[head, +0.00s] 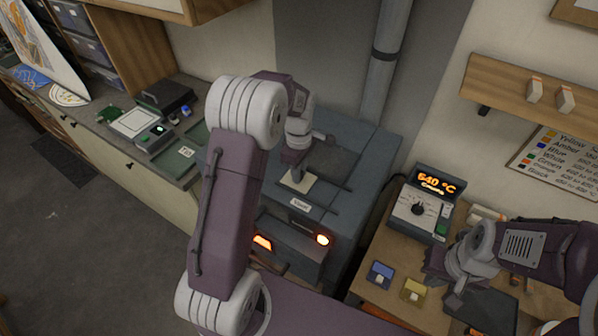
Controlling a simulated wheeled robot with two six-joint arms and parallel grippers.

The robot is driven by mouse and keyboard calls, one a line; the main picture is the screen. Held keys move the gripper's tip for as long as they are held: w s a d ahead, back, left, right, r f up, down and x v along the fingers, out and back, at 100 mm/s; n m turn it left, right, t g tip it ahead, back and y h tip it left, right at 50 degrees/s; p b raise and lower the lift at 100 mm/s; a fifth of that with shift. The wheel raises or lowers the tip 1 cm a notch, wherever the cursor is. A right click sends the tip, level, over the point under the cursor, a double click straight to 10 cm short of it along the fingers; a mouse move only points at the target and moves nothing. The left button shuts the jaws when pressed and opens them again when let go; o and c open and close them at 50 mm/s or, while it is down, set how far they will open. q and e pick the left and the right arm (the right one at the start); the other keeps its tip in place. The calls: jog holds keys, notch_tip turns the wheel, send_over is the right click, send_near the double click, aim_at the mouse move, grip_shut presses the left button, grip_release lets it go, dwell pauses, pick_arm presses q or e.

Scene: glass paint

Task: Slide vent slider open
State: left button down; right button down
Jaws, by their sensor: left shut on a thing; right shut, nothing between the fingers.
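The kiln (345,192) is a blue-grey box in the middle of the head view, with a label reading "Vent" on its top near the front edge. Just behind the label is a small pale plate, which looks like the vent slider (305,186). My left gripper (297,174) points down onto it and is shut on it. The fingers and wrist hide part of the slider, so how far it stands open cannot be told. My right gripper (460,286) is shut and empty over the wooden table on the right, away from the kiln.
Orange glow shows at the kiln's front. A flue pipe (385,65) rises behind. A counter (90,118) with devices lies left.

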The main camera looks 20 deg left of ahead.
aim_at(323, 193)
pick_arm(q)
jog(key=shift+f, duration=0.1)
jog(key=d, duration=0.2)
jog(key=s+d, duration=0.1)
jog(key=d, duration=0.5)
jog(key=shift+s+d, duration=0.15)
jog(key=shift+d, duration=0.05)
jog(key=shift+a, duration=0.25)
jog(key=c, duration=1.5)
grip_release()
jog(key=shift+d, duration=0.1)
jog(key=shift+o, duration=1.1)
jog(key=shift+d, duration=0.2)
